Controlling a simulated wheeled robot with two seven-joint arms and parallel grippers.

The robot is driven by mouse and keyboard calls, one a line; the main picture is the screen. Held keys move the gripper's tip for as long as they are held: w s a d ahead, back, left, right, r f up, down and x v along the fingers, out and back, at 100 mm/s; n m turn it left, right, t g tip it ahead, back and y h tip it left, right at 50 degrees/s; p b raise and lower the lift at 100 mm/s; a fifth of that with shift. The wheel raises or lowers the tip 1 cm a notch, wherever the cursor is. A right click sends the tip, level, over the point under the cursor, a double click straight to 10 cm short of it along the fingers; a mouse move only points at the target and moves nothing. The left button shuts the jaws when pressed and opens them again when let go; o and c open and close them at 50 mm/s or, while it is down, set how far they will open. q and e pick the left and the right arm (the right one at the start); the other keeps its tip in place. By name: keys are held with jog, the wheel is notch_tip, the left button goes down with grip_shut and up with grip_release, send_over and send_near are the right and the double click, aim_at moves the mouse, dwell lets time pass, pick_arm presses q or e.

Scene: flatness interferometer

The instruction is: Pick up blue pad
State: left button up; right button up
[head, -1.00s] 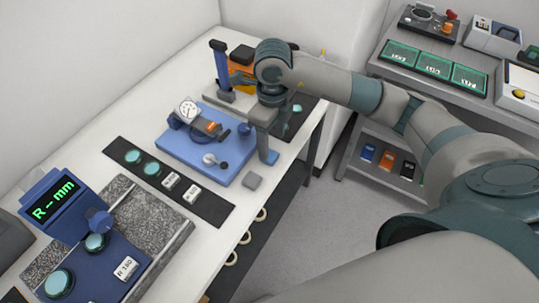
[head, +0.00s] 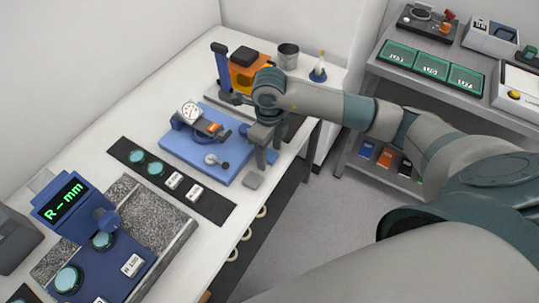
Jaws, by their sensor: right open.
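A small blue patch (head: 271,157) shows at the right front of the bench, beside a fingertip of my right gripper. It looks like the blue pad, but the gripper hides much of it. My right gripper (head: 268,150) points down by the right end of the blue dial-gauge fixture (head: 195,153). Its fingers are apart, with no held object visible between them. I cannot tell whether a finger touches the blue patch. My left gripper is not in view.
A grey square block (head: 253,180) lies near the bench's front edge. A metal cup (head: 288,56) and an orange device (head: 243,75) stand behind my right gripper. A black strip (head: 213,207) with discs and labelled blocks lies in front of the fixture. A cart (head: 426,90) stands right.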

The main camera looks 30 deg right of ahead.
aim_at(269, 154)
jog(key=c, duration=1.1)
jog(key=shift+r, duration=0.2)
jog(key=shift+r+b, duration=0.2)
jog(key=shift+b, duration=0.1)
notch_tip(269, 154, up, 3)
jog(key=shift+w+r+b, duration=0.1)
jog(key=shift+b, duration=0.85)
jog(key=s+d+r+b, duration=0.3)
jog(key=s+d+r, duration=0.2)
jog(key=s, duration=0.5)
notch_tip(269, 154, up, 2)
jog(key=shift+s+d+r+b, duration=0.1)
jog(key=shift+s+d+b, duration=0.15)
jog(key=shift+d+b, duration=0.1)
